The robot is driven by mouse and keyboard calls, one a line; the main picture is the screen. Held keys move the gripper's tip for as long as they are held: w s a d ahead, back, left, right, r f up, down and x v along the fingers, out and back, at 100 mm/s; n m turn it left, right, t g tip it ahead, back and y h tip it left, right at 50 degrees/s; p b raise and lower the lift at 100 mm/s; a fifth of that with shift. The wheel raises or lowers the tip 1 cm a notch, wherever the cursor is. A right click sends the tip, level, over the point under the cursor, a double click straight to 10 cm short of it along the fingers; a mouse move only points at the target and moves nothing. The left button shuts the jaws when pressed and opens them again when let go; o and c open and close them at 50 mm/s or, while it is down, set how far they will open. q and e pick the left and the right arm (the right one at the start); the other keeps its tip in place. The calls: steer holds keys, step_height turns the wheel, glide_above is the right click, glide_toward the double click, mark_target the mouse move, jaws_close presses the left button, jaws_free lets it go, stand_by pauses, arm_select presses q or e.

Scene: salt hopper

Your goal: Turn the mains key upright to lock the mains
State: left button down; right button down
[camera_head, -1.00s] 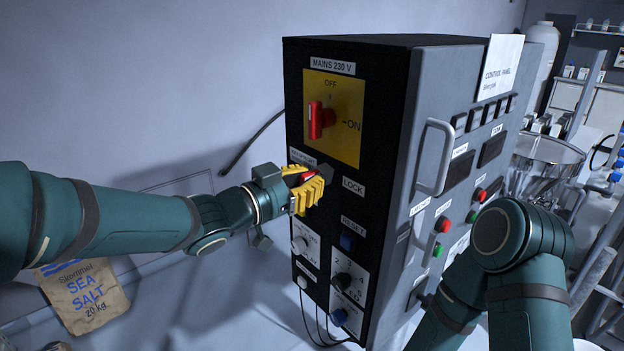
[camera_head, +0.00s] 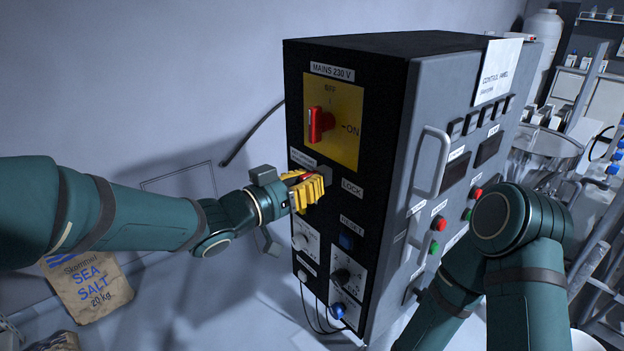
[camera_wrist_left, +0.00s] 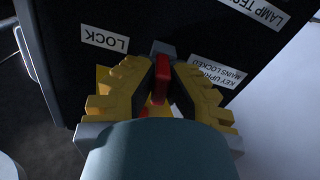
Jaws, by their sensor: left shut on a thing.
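The mains key (camera_head: 306,177) is small and red, on the dark front of the control cabinet, below the yellow mains switch plate and left of the LOCK label (camera_head: 352,188). My left gripper (camera_head: 308,190) has yellow fingers and is shut on it. In the left wrist view the red key (camera_wrist_left: 159,84) shows between the fingertips of the gripper (camera_wrist_left: 160,80), beside an upside-down label reading KEY UPRIGHT MAINS LOCKED (camera_wrist_left: 216,73). The fingers hide part of the key, so I cannot tell its exact angle. My right gripper is out of view.
Above the key, the red mains switch (camera_head: 316,125) has its handle about vertical on a yellow plate (camera_head: 347,100). Below are a blue RESET button (camera_head: 346,241) and knobs. A grey door handle (camera_head: 434,160) juts out right. A sea salt sack (camera_head: 88,288) lies lower left.

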arm_select(q)
steer(key=c, duration=1.1)
jaws_free()
steer(key=shift+d, duration=0.1)
steer(key=shift+o, duration=0.2)
steer(key=v, duration=1.2)
steer(key=w+a+f+n+y, duration=0.1)
steer(key=f+n+y, duration=0.15)
steer(key=f, duration=0.65)
steer(key=w+a+f+n+g+y, duration=0.1)
steer(key=f+n+y, duration=0.15)
steer(key=f, duration=0.55)
steer(key=w+a+f+n+y, duration=0.1)
steer(key=f+n+y, duration=0.15)
steer(key=f, duration=0.65)
steer(key=s+f+n+g+y, duration=0.3)
steer(key=s+f+g, duration=0.4)
steer(key=s+f, duration=0.7)
step_height(320, 180, down, 5)
steer(key=shift+s+a+g, duration=0.25)
steer(key=shift+s+g, duration=0.15)
